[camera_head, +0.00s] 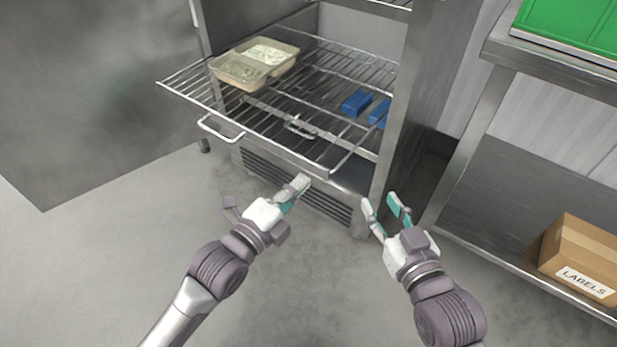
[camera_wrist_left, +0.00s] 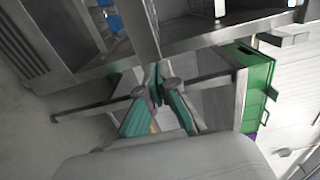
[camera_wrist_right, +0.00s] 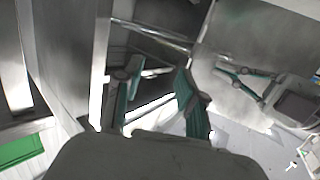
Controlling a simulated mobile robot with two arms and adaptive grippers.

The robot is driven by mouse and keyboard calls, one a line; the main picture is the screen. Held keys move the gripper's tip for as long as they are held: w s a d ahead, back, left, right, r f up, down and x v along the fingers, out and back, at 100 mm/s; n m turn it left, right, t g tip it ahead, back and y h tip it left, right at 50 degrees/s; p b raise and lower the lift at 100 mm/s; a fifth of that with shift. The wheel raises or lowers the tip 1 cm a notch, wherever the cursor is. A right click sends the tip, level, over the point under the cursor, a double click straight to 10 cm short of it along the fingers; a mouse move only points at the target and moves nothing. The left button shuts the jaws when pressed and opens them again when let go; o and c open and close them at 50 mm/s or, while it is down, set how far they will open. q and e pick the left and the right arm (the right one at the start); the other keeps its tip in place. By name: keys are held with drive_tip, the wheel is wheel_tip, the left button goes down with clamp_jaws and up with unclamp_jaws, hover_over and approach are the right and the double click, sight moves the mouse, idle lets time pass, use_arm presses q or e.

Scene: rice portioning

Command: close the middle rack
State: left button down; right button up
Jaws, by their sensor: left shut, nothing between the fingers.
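A wire rack (camera_head: 185,88) is pulled well out of the steel cabinet (camera_head: 415,100). It has a wire handle (camera_head: 222,128) at its front left. A two-part tray (camera_head: 238,72) with pale contents stands at its back left. My left gripper (camera_head: 303,180) is shut and empty, close to the rack's front edge; I cannot tell whether it touches. Its closed fingers show in the left wrist view (camera_wrist_left: 158,76). My right gripper (camera_head: 380,202) is open and empty in front of the cabinet's right side. Its spread fingers show in the right wrist view (camera_wrist_right: 155,72).
Blue boxes (camera_head: 356,102) show among the wires at the right; their level is unclear. A second handle (camera_head: 299,126) shows through the rack. A steel shelf unit at the right holds a green container (camera_head: 572,25) and a cardboard box (camera_head: 582,258). The floor at front left is clear.

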sight(317, 167)
use_arm(q)
drive_tip(key=shift+b+x, duration=0.4)
drive_tip(key=shift+x, duration=1.45)
use_arm(e)
drive_tip(key=shift+w+a+r+t+y, duration=0.1)
drive_tip(key=shift+a+r+t+y, duration=0.1)
drive_tip(key=shift+r+t, duration=0.45)
drive_tip(key=shift+w+a+r+t+y, duration=0.1)
drive_tip(key=shift+r+t+y, duration=0.2)
drive_tip(key=shift+r, duration=0.6)
drive_tip(key=shift+a+r+t+y, duration=0.1)
drive_tip(key=shift+a+r+t, duration=0.05)
drive_tip(key=shift+r+t, duration=0.55)
